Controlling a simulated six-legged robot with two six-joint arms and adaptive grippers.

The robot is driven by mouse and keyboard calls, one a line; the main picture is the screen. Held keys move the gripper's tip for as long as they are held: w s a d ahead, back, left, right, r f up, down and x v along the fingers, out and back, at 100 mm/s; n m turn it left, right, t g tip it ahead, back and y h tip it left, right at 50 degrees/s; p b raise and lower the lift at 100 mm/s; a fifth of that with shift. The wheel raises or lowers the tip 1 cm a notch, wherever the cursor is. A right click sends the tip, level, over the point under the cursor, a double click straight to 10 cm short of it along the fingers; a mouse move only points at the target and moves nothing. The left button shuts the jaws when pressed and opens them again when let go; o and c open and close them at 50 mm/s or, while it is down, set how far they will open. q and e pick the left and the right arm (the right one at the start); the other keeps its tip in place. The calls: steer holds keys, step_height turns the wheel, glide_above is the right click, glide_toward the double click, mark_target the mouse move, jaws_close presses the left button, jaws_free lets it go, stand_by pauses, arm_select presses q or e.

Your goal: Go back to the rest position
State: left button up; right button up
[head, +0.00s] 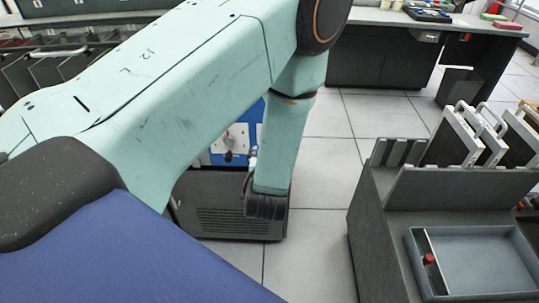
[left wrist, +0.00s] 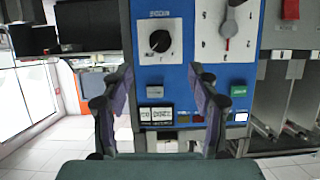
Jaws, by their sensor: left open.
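My left gripper (left wrist: 158,78) is open and empty in the left wrist view, its two dark fingers spread in front of a blue control panel (left wrist: 180,75). The gap between the fingertips and the panel is hard to judge. In the head view my teal left arm crosses from the left and bends down in front of the blue panel (head: 218,150); I cannot make out the fingers there. The panel carries a black knob (left wrist: 160,41), a dial with a red pointer (left wrist: 228,42), a green button (left wrist: 239,90) and white buttons (left wrist: 162,115). My right gripper is in neither view.
A dark vented cabinet base (head: 235,222) stands below the panel. At right, a grey stand holds upright panels with handles (head: 452,140) and a grey tray (head: 480,290) with a red-capped item (head: 429,259). A counter (head: 376,60) stands behind. Tiled floor (head: 315,235) between is clear.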

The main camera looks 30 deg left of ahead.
arm_select(q)
steer(key=shift+s+d+r, duration=0.25)
steer(key=shift+s+d, duration=0.05)
steer(key=shift+s, duration=0.25)
steer(key=s+d+f+m+g+h, duration=0.4)
steer(key=s+f+g, duration=0.1)
steer(key=s+f, duration=0.45)
steer(key=s+d+f+g+h, duration=0.1)
steer(key=s+f+g, duration=0.2)
steer(key=s, duration=0.7)
steer(key=s+d+f+m+g+h, duration=0.1)
steer(key=s+d+f+g+h, duration=0.1)
steer(key=s, duration=0.9)
steer(key=shift+f+m+g, duration=0.3)
steer(key=shift+f+g, duration=0.2)
steer(key=shift+g, duration=0.2)
